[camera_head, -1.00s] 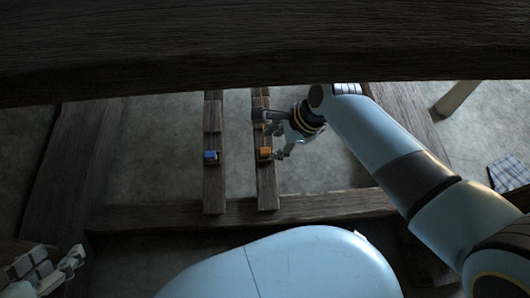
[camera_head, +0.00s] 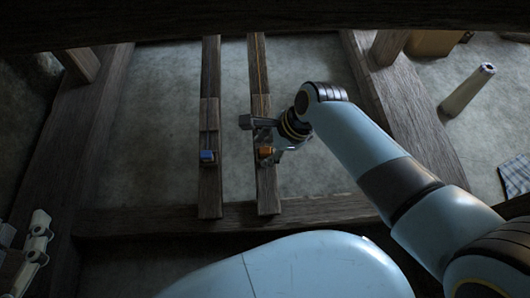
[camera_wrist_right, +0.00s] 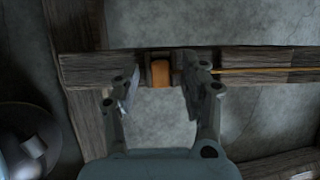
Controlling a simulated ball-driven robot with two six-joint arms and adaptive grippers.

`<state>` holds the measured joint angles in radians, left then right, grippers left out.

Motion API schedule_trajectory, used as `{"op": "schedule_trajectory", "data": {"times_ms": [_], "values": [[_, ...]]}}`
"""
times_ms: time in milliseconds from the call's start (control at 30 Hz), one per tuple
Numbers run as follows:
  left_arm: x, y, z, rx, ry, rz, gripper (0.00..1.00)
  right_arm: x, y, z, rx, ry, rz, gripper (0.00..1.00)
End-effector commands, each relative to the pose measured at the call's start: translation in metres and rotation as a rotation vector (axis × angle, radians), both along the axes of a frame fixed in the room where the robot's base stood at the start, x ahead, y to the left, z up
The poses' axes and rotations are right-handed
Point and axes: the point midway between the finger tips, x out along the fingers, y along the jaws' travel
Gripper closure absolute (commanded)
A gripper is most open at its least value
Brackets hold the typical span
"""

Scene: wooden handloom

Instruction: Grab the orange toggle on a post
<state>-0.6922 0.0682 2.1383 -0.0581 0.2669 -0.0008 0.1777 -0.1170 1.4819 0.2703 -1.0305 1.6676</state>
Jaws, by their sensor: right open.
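The orange toggle (camera_head: 266,151) sits low on the right one of two wooden posts (camera_head: 264,188). It also shows in the right wrist view (camera_wrist_right: 161,73), mounted across the post (camera_wrist_right: 100,69). My right gripper (camera_head: 258,139) is at that post, coming in from the right. In the right wrist view its open fingers (camera_wrist_right: 157,88) stand one on each side of the toggle, with gaps to it. The toggle is not gripped; whether the fingertips touch the post I cannot tell. My left gripper (camera_head: 32,250) is at the lower left edge, apart from the posts; its jaw opening is unclear.
A blue toggle (camera_head: 207,156) sits on the left post (camera_head: 210,100). A wooden crossbeam (camera_head: 150,219) runs below both posts, and a dark beam (camera_head: 260,14) spans the top. A pale cylinder (camera_head: 467,90) and a checked cloth (camera_head: 516,175) lie at the right.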

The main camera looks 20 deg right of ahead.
Motion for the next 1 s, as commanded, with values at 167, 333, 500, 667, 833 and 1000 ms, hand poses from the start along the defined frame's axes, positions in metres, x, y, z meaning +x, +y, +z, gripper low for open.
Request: {"op": "schedule_trajectory", "data": {"times_ms": [167, 333, 500, 667, 833, 1000], "values": [[0.0024, -0.0006, 0.0042, 0.0, -0.022, -0.002, 0.6, 0.0007, 0.0004, -0.0005, 0.0, -0.001, 0.0, 0.56], [0.0024, -0.0004, 0.004, 0.0, -0.02, -0.002, 0.6, 0.0008, 0.0004, -0.0003, 0.0, -0.001, 0.001, 0.62], [0.0024, -0.0004, 0.0038, 0.0, -0.019, -0.002, 0.6, 0.0007, 0.0004, -0.0005, 0.0, -0.001, 0.0, 0.85], [0.0023, -0.0004, 0.0035, 0.0, -0.018, -0.002, 0.6, 0.0007, 0.0004, -0.0005, 0.0, -0.001, 0.0, 0.97], [0.0023, -0.0004, 0.0035, 0.0, -0.018, -0.003, 0.6, 0.0006, 0.0003, -0.0004, 0.0, -0.001, 0.0, 0.97], [0.0021, -0.0001, 0.0033, 0.0, -0.009, -0.001, 0.6, 0.0009, 0.0003, 0.0018, 0.0, -0.001, 0.001, 0.97]]}}
